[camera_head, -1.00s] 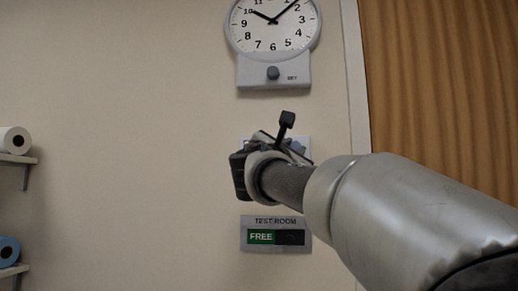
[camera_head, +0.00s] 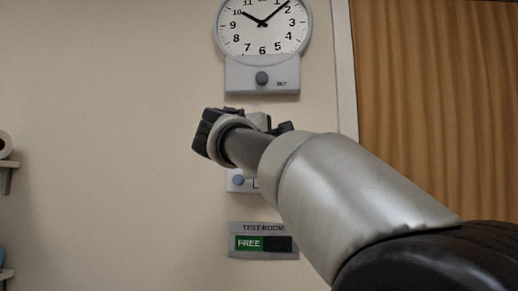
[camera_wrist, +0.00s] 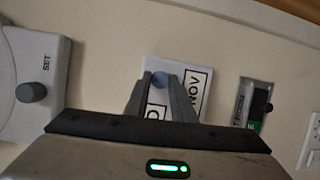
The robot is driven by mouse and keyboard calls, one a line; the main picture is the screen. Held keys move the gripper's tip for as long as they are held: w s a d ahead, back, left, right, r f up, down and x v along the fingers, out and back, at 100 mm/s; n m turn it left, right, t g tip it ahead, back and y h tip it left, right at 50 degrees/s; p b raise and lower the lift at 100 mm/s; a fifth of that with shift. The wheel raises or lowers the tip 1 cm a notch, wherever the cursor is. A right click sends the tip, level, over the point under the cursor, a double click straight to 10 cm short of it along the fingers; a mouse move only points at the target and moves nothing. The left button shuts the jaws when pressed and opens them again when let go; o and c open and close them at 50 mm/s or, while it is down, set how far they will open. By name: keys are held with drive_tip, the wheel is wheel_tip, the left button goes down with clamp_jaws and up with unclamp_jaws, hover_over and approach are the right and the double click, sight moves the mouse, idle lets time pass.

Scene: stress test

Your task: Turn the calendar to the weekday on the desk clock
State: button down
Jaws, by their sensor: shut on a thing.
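The white calendar panel (camera_head: 233,187) hangs on the wall, mostly hidden behind my gripper in the head view. In the wrist view the panel (camera_wrist: 178,67) appears turned sideways. One window (camera_wrist: 193,97) shows letters that look like NOV or MON; the other (camera_wrist: 154,112) shows only a D, the rest covered by my fingers. I see no weekday on the round clock (camera_head: 262,30).
The clock has a grey base with a SET knob (camera_head: 262,78). Below the calendar is a TEST ROOM sign (camera_head: 263,241) reading FREE. A wooden door (camera_head: 435,90) stands at the right. Shelf edges show at far left. The wall left of my gripper is clear.

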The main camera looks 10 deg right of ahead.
drive_tip(key=shift+d+r+m+g+y+p, duration=0.1)
drive_tip(key=shift+m+g+y+p, duration=0.25)
drive_tip(key=shift+m, duration=0.5)
drive_tip(key=shift+m+g+y+p, duration=0.15)
drive_tip(key=shift+m+p, duration=0.3)
drive_tip(key=shift+m, duration=0.4)
drive_tip(key=c, duration=1.5)
unclamp_jaws()
drive_tip(key=v, duration=1.7)
drive_tip(key=shift+s+r, duration=0.1)
drive_tip(key=shift+s, duration=0.1)
